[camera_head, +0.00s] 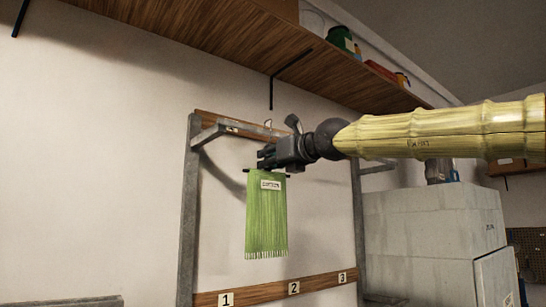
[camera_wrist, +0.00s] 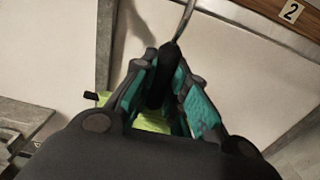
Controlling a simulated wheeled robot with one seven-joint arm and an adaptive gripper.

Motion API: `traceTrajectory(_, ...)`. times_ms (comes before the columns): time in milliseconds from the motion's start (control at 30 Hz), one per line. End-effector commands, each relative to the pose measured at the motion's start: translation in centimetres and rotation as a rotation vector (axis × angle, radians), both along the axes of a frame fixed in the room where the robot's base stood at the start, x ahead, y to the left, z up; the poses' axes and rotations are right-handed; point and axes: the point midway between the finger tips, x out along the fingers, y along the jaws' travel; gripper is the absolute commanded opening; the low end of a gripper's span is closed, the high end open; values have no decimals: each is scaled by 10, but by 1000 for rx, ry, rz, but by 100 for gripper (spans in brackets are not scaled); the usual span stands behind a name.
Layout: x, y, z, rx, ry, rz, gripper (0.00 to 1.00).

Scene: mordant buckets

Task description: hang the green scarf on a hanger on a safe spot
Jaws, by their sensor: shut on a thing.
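The green scarf (camera_head: 266,222) hangs straight down from a dark hanger (camera_head: 248,170), with a pale label near its top and a fringe below. My gripper (camera_head: 264,158) is shut on the hanger just above the scarf, in front of the rack. In the wrist view my gripper (camera_wrist: 170,72) has its teal-padded fingers around the hanger's dark neck (camera_wrist: 160,88). The thin metal hook (camera_wrist: 187,18) rises from the neck, and a little of the scarf (camera_wrist: 150,124) shows below. I cannot tell whether the hook touches the rack.
A metal rack (camera_head: 188,215) stands at the wall, with a wooden top rail (camera_head: 215,118) and a lower rail (camera_head: 258,293) marked 1, 2, 3. A wooden shelf (camera_head: 215,40) with containers hangs above. A grey block-like unit (camera_head: 425,230) stands at right.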

Motion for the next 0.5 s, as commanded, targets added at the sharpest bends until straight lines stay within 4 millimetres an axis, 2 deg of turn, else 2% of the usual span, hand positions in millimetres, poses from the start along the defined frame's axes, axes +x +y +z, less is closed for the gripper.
traceTrajectory(100, 6, 4, 1, -1, -1, 0, 0)
traceTrajectory(200, 6, 3, -10, 0, 0, 0, 0)
traceTrajectory(500, 5, 3, -20, 0, 0, 0, 0)
